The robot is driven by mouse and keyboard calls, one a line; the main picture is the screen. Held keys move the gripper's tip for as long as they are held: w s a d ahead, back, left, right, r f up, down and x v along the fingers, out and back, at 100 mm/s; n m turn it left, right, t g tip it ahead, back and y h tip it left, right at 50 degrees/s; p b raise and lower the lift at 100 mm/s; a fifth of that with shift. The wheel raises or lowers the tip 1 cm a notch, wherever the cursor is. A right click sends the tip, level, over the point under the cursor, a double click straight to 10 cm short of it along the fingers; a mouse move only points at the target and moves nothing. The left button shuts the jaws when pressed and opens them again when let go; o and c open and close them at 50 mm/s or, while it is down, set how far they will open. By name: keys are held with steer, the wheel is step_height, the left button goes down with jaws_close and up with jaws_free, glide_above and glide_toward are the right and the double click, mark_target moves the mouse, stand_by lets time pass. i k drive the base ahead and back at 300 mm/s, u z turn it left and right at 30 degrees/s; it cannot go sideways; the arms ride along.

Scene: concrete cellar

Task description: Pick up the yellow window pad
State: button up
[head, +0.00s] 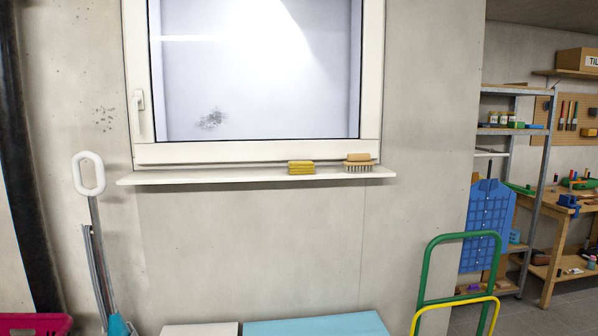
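The yellow window pad (301,168) is a small ridged block on the white window sill (220,177), right of its middle, below the window frame. A wooden brush (358,162) with dark bristles pointing down stands on the sill just to the right of the pad, with a gap between them. My gripper is not in view.
A white window (260,151) with a smudge on its glass is above the sill. Below are a light blue surface (315,326) and a white box (200,330). A green-and-yellow tubular frame (424,262) stands lower right. A white-handled tool (89,173) leans left. The wall under the sill is bare.

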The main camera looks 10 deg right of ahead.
mark_target(295, 167)
steer(key=u, duration=0.45)
steer(key=k, duration=1.2)
steer(key=u, duration=0.9)
steer(key=i, duration=1.25)
steer(key=z, duration=0.45)
steer(key=i, duration=0.85)
steer(key=z, duration=0.35)
